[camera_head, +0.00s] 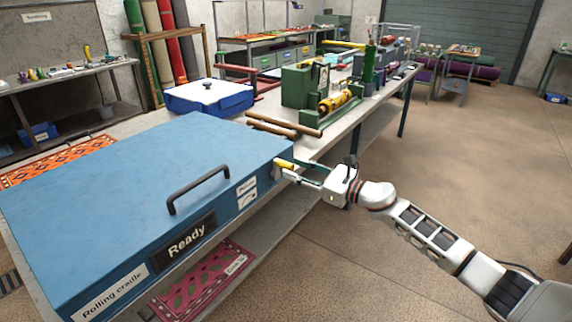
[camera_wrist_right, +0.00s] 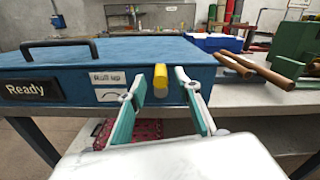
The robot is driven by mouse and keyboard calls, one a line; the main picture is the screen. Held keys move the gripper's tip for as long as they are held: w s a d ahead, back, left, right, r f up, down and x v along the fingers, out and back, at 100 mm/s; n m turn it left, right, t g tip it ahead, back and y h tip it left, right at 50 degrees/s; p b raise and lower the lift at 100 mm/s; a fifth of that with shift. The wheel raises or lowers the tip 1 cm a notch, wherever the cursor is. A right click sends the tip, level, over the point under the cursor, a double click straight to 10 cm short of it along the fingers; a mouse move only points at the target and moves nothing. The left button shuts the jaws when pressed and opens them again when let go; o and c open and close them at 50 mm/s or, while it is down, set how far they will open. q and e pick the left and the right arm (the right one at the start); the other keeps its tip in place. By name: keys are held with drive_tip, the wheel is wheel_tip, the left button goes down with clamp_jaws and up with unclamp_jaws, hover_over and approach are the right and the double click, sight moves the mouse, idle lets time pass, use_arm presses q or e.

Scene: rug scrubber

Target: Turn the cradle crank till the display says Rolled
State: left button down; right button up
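The blue rolling cradle (camera_head: 140,185) stands on the bench with its black lid handle. Its display (camera_head: 188,240) reads "Ready"; it also shows in the right wrist view (camera_wrist_right: 33,90). The yellow crank grip (camera_head: 283,163) sticks out near the cradle's right front corner. My right gripper (camera_head: 296,172) is at that corner, open. In the right wrist view its teal fingers stand on either side of the yellow crank grip (camera_wrist_right: 160,78), with a visible gap on each side. My left gripper is not in view.
Brown wooden rollers (camera_head: 285,128) lie on the bench just behind the cradle, near a green machine (camera_head: 297,88). A blue-and-white box (camera_head: 208,96) stands further back. A lower shelf holds a pink patterned rug (camera_head: 205,285). The floor at right is clear.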

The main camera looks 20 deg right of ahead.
sight(278, 161)
drive_tip(key=x, duration=0.4)
drive_tip(key=shift+f, duration=0.1)
clamp_jaws()
drive_tip(key=shift+w, duration=0.1)
